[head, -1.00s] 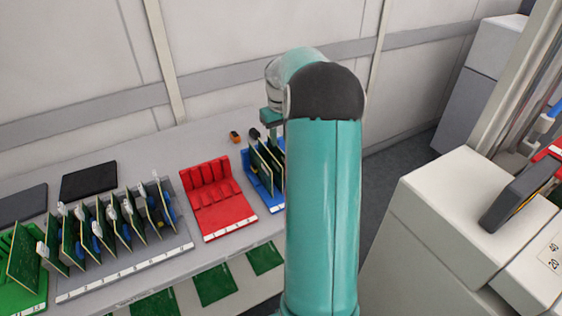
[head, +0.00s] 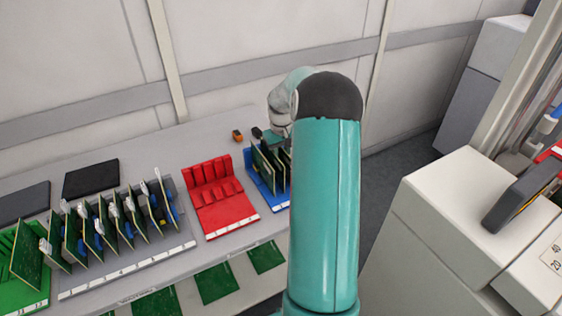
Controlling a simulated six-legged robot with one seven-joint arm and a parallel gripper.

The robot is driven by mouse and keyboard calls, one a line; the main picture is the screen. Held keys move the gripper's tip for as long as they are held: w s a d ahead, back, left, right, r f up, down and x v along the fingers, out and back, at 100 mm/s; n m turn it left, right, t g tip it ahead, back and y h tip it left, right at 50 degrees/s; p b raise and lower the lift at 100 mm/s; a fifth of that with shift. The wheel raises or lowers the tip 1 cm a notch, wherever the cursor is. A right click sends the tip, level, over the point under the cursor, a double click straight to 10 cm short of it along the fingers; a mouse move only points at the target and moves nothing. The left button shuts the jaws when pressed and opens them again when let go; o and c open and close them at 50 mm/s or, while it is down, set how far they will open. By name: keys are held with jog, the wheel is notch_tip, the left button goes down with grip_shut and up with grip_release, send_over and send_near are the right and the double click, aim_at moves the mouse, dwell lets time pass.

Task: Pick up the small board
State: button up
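Green boards (head: 262,170) stand upright in the blue rack (head: 256,186) at the right end of the bench, partly hidden behind my arm. More green boards (head: 125,218) stand in the grey rack (head: 130,272), and one leans in the green rack (head: 30,297) at far left. I cannot tell which is the small board. My gripper (head: 272,140) is just above the boards in the blue rack. Its fingers are mostly hidden by my arm, so neither its opening nor any contact shows.
An empty red rack (head: 222,210) stands between the grey and blue racks. Black pads (head: 90,178) and a small orange item (head: 237,135) lie behind. Flat green boards (head: 217,283) lie below the bench's front edge. A white machine (head: 440,240) stands right, with floor between.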

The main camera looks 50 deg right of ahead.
jog(key=shift+f, duration=0.25)
dwell(0.3)
grip_shut()
